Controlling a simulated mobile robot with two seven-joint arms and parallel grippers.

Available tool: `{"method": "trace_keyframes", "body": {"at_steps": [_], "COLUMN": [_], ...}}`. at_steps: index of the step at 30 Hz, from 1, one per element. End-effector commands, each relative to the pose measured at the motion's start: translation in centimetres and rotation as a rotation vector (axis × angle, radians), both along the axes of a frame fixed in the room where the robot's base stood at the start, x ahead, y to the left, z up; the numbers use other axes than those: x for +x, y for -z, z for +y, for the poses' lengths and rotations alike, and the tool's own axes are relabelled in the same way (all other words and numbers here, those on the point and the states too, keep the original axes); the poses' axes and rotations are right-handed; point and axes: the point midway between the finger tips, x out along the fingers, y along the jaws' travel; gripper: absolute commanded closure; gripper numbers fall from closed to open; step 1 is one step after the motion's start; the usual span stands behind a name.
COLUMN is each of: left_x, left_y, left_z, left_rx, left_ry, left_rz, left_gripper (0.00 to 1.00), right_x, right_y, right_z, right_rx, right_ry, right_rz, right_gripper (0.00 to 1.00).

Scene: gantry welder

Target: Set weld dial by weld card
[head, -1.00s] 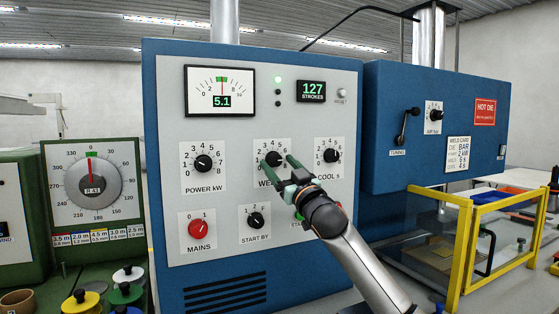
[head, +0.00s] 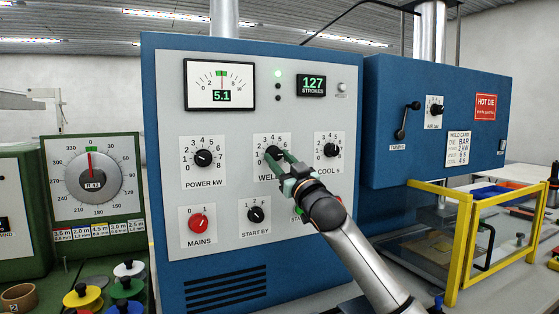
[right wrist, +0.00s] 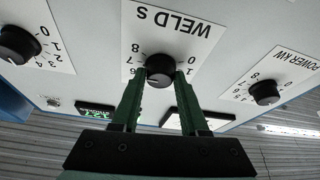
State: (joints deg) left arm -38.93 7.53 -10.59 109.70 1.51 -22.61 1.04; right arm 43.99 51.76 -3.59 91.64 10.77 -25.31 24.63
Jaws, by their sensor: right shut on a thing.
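The weld dial is a black knob (head: 273,153) on a white scale plate labelled WELD S, in the middle of the grey front panel. My right gripper (head: 276,157) is shut on this knob from the front. In the right wrist view the knob (right wrist: 160,70) sits between the tips of the two green fingers (right wrist: 160,82), with the scale upside down. The knob's exact setting is hard to read. The weld card (head: 459,149) is on the blue housing at right; its small lines seem to read BAR, 2 kW, 5 s, 4 s. My left gripper is not in view.
The power dial (head: 203,158) and cool dial (head: 329,151) flank the weld dial. Below are the red mains knob (head: 198,224) and the start-by knob (head: 255,214); another control is partly hidden by my right gripper. A yellow guard frame (head: 460,240) stands at right.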

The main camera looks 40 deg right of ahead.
Motion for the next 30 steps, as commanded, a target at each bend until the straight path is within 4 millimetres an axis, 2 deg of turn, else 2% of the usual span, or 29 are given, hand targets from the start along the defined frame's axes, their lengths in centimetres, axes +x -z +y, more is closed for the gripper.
{"method": "trace_keyframes", "body": {"at_steps": [11,30], "left_x": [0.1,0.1], "left_y": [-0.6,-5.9], "left_z": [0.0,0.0], "left_rx": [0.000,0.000], "left_ry": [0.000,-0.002], "left_rz": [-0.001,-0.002], "left_gripper": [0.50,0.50], "right_x": [0.0,-0.1], "right_y": [-0.2,-0.4], "right_z": [0.0,-0.4], "right_rx": [-0.027,-0.396], "right_ry": [0.000,0.001], "right_rz": [0.009,0.129], "right_gripper": [1.00,1.00]}}
